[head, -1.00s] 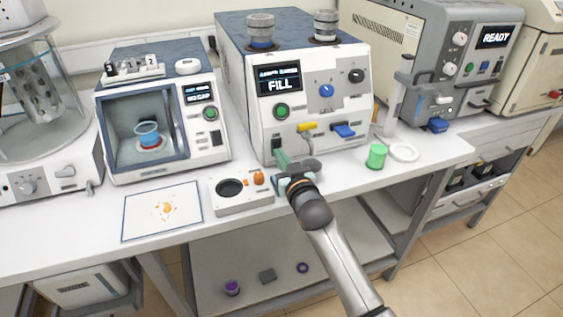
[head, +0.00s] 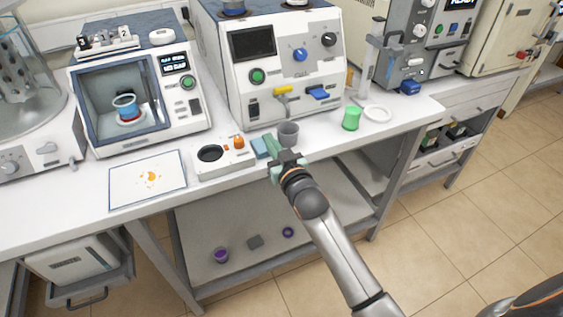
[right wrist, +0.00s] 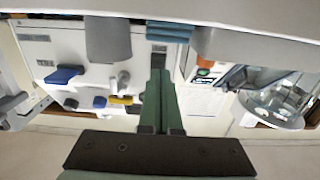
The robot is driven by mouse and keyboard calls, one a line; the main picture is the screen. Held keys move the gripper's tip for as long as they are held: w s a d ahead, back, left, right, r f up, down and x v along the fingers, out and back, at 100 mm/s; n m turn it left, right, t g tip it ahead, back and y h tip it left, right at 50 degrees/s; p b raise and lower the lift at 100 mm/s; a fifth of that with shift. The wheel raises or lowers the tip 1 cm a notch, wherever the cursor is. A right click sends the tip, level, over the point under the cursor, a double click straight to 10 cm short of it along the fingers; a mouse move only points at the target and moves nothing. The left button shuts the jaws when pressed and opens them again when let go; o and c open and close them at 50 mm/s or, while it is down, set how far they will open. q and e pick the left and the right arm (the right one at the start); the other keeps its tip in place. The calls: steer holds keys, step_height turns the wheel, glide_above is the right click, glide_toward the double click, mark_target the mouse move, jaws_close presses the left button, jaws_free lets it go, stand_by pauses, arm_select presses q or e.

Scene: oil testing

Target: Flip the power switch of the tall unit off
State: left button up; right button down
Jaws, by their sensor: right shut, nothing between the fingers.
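The tall unit (head: 275,80) stands at the back middle of the bench, with a dark, blank screen (head: 253,43). Its small black power switch (head: 253,107) is at the lower left of the front panel; its rocker position is too small to read. My right gripper (head: 270,143) is shut and empty, in front of and below the switch, apart from it. Its green fingers (right wrist: 159,80) lie together in the right wrist view, where the unit's front appears upside down (right wrist: 60,50). My left gripper is not in view.
A white plate with a dark round well (head: 222,164) is to the left. A green cup (head: 351,118) and white ring (head: 377,114) stand right of the unit's front.

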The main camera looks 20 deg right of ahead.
steer(key=s, duration=0.6)
steer(key=shift+d+f, duration=0.15)
steer(key=shift+f, duration=0.25)
steer(key=s+a+f+n+g+y+p, duration=0.1)
steer(key=s+f+g, duration=0.7)
steer(key=s+f, duration=1.4)
steer(key=s+a, duration=0.1)
steer(key=s, duration=0.2)
steer(key=shift+a+f+n+y, duration=0.25)
steer(key=shift+a+n+y, duration=0.05)
steer(key=shift+y, duration=0.1)
